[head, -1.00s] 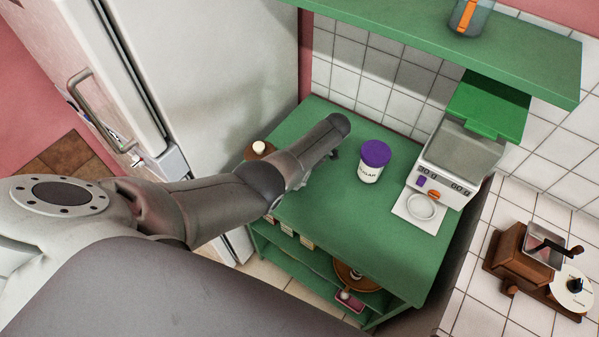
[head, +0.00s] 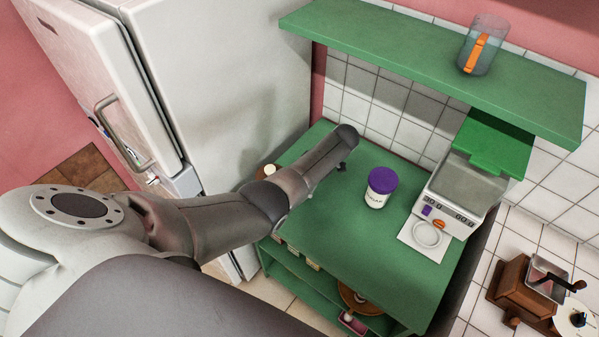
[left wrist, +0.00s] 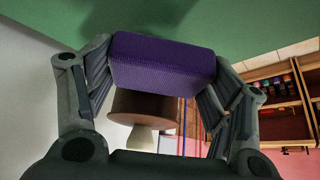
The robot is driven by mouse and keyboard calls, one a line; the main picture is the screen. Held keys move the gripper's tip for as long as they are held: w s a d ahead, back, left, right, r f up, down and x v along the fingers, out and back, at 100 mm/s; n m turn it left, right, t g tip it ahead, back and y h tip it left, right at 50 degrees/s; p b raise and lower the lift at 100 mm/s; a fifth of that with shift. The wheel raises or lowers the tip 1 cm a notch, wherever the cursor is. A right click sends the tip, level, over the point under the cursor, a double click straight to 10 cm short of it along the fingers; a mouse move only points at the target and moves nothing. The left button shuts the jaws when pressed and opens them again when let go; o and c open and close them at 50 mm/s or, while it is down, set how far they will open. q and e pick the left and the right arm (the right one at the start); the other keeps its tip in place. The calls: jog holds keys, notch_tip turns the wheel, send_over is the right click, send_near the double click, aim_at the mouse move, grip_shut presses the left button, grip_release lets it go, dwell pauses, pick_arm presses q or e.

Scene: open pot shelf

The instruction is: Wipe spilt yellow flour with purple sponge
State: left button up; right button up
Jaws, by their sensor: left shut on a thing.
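The purple sponge (left wrist: 163,66) sits between the two fingers of my left gripper (left wrist: 165,75) in the left wrist view. The fingers are shut on its two ends. A green surface (left wrist: 245,25) lies just beyond it; I cannot tell whether the sponge touches it. In the head view my left arm reaches over the green shelf top (head: 345,245), and the arm hides the gripper and sponge. No yellow flour shows in either view; part of the shelf top is hidden behind the arm. My right gripper is not in view.
A purple-lidded sugar jar (head: 381,189) stands mid-shelf. A scale (head: 462,195) stands to its right, below a higher green shelf (head: 430,60) with a glass jug (head: 482,48). A white fridge (head: 225,80) stands left. A coffee grinder (head: 535,290) is at right. The front shelf top is clear.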

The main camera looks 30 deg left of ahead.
pick_arm(q)
jog(key=shift+r, duration=0.45)
jog(key=shift+r, duration=1.5)
